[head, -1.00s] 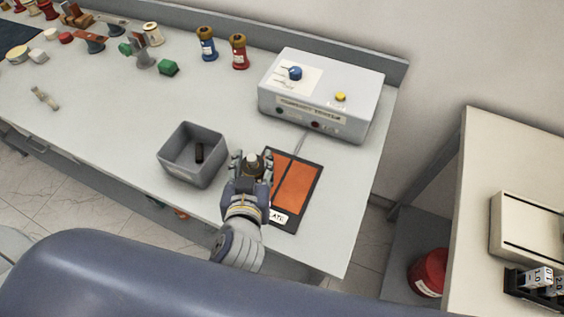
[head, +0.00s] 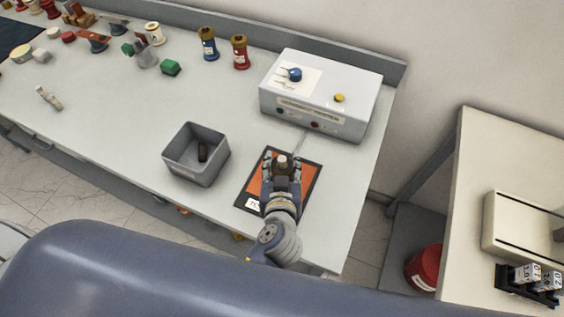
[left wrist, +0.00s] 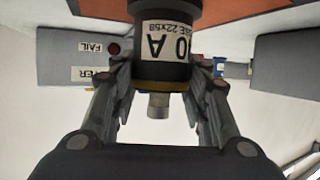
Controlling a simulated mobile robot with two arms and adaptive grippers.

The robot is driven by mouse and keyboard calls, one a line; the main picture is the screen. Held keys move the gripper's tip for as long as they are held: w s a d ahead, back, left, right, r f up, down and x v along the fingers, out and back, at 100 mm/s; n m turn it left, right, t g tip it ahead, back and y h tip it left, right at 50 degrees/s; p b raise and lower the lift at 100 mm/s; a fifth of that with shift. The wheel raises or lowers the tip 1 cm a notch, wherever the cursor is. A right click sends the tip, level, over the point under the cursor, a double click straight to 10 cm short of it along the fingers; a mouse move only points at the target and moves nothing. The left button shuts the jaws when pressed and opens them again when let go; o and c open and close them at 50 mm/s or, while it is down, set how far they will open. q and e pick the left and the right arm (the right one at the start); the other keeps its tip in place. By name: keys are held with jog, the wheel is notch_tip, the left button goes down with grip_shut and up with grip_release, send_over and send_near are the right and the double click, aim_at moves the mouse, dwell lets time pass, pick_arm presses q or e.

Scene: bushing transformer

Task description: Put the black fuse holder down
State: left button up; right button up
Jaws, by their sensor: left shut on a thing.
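My left gripper (head: 282,166) is shut on the black fuse holder (head: 282,162), over the orange, black-edged plate (head: 307,178). In the left wrist view the black fuse holder (left wrist: 166,60) sits between both fingers. It shows a white label with rating text, a yellowish band and a pale metal tip. The fingers and hand hide much of the plate in the head view. I cannot tell whether the holder touches the plate. My right gripper is not in view.
A grey tester box (head: 320,100) with a blue knob stands behind the plate. A grey open bin (head: 180,165) with a dark piece (head: 203,152) inside is to the left. Blue (head: 208,45) and red (head: 240,52) bushings stand at the back. Clear table lies right of the plate.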

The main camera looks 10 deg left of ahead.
pick_arm(q)
jog(key=shift+f, duration=0.1)
jog(key=o, duration=1.2)
jog(key=shift+s+r, duration=0.1)
jog(key=shift+r, duration=0.1)
jog(key=b+v, duration=0.1)
jog(key=v, duration=1)
jog(key=shift+s+d+r, duration=0.15)
jog(key=shift+s+r, duration=0.05)
jog(key=shift+s, duration=0.15)
